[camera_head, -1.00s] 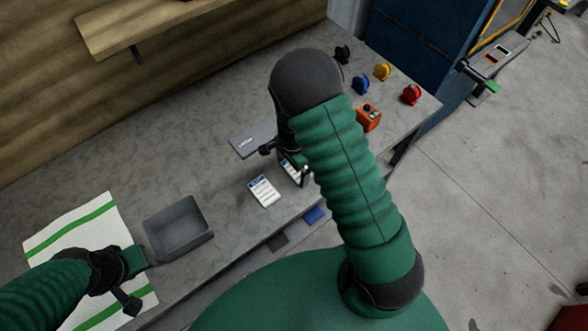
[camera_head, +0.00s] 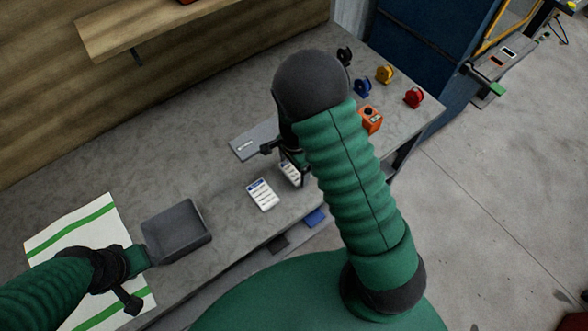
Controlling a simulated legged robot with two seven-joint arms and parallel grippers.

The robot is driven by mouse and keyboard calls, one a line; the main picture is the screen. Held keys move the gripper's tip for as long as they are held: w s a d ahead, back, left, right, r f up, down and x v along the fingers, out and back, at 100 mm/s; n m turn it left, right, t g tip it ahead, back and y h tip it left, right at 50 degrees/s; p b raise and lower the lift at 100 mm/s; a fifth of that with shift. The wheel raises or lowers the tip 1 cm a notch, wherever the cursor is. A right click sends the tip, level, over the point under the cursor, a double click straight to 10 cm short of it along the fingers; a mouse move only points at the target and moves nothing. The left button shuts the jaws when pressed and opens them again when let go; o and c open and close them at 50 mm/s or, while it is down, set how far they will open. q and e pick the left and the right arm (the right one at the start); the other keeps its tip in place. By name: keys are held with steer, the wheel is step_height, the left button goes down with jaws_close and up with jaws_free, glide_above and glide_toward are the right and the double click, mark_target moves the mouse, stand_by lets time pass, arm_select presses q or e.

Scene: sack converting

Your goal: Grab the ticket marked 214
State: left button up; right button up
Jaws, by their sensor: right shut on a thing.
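Two white tickets with blue headers show on the grey bench. One ticket (camera_head: 262,195) lies flat and clear of both grippers. The other ticket (camera_head: 290,172) is partly hidden by my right gripper (camera_head: 284,155), which is shut on it. The print is too small to read, so I cannot tell which is marked 214. My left gripper (camera_head: 136,281) is low at the left, over the edge of the striped sheet beside the grey tray, and its fingers are not clear enough to tell open from shut.
A grey tray (camera_head: 150,228) stands near the front edge. A white sheet with green stripes (camera_head: 70,222) lies at the left. A flat grey plate (camera_head: 245,146) is behind the tickets. An orange box (camera_head: 371,121) and coloured reels, including a red one (camera_head: 413,97), stand at the right.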

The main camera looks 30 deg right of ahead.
steer(key=shift+s+a+r, duration=0.1)
steer(key=shift+r, duration=0.5)
steer(key=shift+s+a+r, duration=0.1)
steer(key=shift+r, duration=0.45)
steer(key=s+r+p, duration=0.1)
steer(key=s+p, duration=0.3)
steer(key=s, duration=1.1)
steer(key=shift+s+d+r+p, duration=0.2)
steer(key=shift+s+d+p, duration=0.1)
steer(key=shift+d+p, duration=0.05)
